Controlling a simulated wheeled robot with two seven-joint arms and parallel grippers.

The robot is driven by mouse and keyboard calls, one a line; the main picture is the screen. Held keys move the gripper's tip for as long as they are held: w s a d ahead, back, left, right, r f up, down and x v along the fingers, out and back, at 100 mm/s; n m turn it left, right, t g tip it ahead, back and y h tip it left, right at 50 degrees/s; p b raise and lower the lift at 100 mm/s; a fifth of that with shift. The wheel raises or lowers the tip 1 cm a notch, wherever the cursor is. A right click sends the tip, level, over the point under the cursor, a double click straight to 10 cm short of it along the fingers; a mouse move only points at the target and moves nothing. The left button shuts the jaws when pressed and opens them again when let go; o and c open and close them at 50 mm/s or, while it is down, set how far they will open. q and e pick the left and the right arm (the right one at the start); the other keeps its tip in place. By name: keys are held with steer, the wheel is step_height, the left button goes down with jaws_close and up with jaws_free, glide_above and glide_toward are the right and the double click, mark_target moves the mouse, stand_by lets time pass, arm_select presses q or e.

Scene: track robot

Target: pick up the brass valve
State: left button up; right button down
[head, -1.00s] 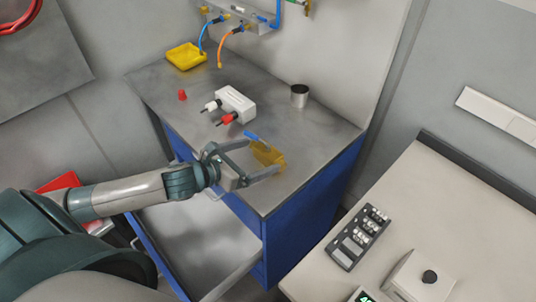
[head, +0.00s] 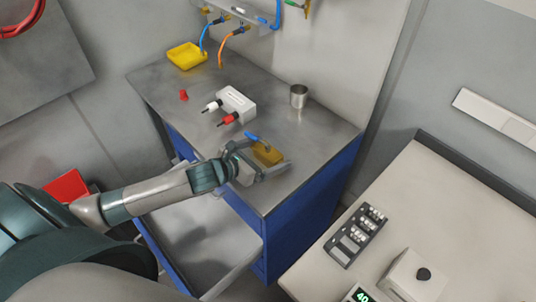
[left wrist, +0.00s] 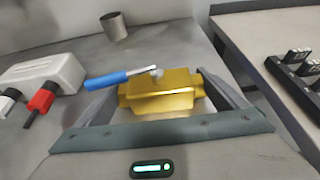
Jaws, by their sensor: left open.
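The brass valve (head: 267,153) lies near the front right corner of the metal bench top. It is a gold block with a blue lever handle (head: 254,139) pointing left. In the left wrist view the valve (left wrist: 165,95) sits between the two open fingers of my left gripper (left wrist: 165,100), with its blue handle (left wrist: 107,80) above the left finger. My left gripper (head: 268,155) is open around the valve in the head view. I cannot tell whether the fingers touch it. My right gripper is not in view.
A white box with red and white plugs (head: 236,103) and a metal cup (head: 299,96) stand behind the valve. A yellow tray (head: 186,56) and a red piece (head: 183,95) are farther back. An open drawer (head: 222,243) is below. A control desk (head: 440,200) stands to the right.

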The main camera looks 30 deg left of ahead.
arm_select(q)
steer(key=shift+c, duration=0.7)
steer(key=c, duration=1.2)
steer(key=shift+c, duration=0.2)
steer(key=shift+r, duration=0.1)
steer(key=shift+r+b, duration=0.35)
steer(key=shift+r, duration=0.35)
step_height(320, 180, up, 2)
steer(key=shift+w+r+b, duration=0.1)
steer(key=shift+r+b, duration=0.05)
steer(key=shift+b, duration=0.3)
steer(key=s+d+r+b, duration=0.2)
steer(key=s+d+r, duration=0.3)
steer(key=d, duration=0.5)
steer(key=shift+s+d+r, duration=0.15)
steer(key=shift+d+r, duration=0.1)
steer(key=shift+r, duration=0.85)
